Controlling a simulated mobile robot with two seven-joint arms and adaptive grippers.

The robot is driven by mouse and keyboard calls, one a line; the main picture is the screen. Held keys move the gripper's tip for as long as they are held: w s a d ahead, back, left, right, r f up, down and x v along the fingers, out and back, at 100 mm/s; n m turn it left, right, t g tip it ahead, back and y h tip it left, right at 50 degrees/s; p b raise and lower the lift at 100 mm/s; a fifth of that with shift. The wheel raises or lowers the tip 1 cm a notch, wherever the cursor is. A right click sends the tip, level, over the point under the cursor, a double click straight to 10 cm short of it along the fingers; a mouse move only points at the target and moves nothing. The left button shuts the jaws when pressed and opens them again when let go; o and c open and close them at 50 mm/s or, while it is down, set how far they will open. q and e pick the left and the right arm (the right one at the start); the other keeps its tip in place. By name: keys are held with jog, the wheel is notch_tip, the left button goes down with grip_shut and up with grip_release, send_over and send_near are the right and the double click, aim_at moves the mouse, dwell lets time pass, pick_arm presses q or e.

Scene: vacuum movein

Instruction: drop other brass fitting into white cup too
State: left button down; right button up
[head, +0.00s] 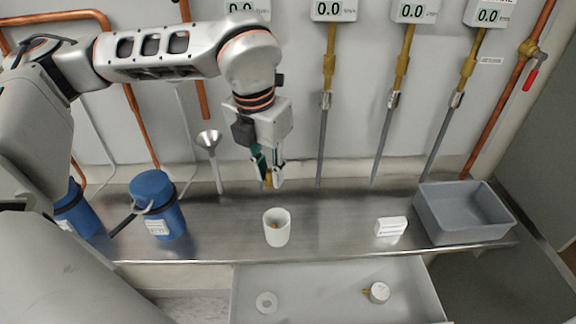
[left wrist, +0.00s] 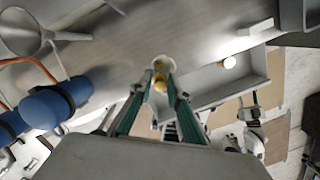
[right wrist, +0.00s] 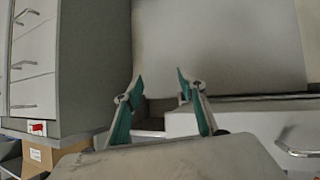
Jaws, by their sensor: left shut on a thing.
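My left gripper (head: 266,178) is shut on a small brass fitting (head: 268,181), held above and behind the white cup. In the left wrist view the brass fitting (left wrist: 160,82) sits between the green fingertips, with the white cup (left wrist: 171,64) beyond it. The white cup (head: 277,236) stands upright on the steel shelf, and a bit of brass shows inside it. My right gripper (right wrist: 160,88) is open and empty in the right wrist view, away from the cup; the head view does not show it.
On the steel shelf (head: 335,225) stand blue bottles (head: 157,205), a small white box (head: 391,226) and a grey bin (head: 465,215). A metal funnel (head: 209,140) is behind.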

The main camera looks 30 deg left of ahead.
aim_at(266, 180)
pick_arm(q)
jog(key=shift+a+r, duration=0.1)
jog(key=shift+a, duration=0.1)
jog(key=shift+s+f+b, duration=0.15)
jog(key=shift+f+b, duration=0.3)
jog(key=shift+f, duration=0.45)
notch_tip(266, 180, down, 3)
jog(key=shift+b, duration=0.65)
jog(key=shift+f, duration=0.6)
pick_arm(e)
notch_tip(266, 180, down, 3)
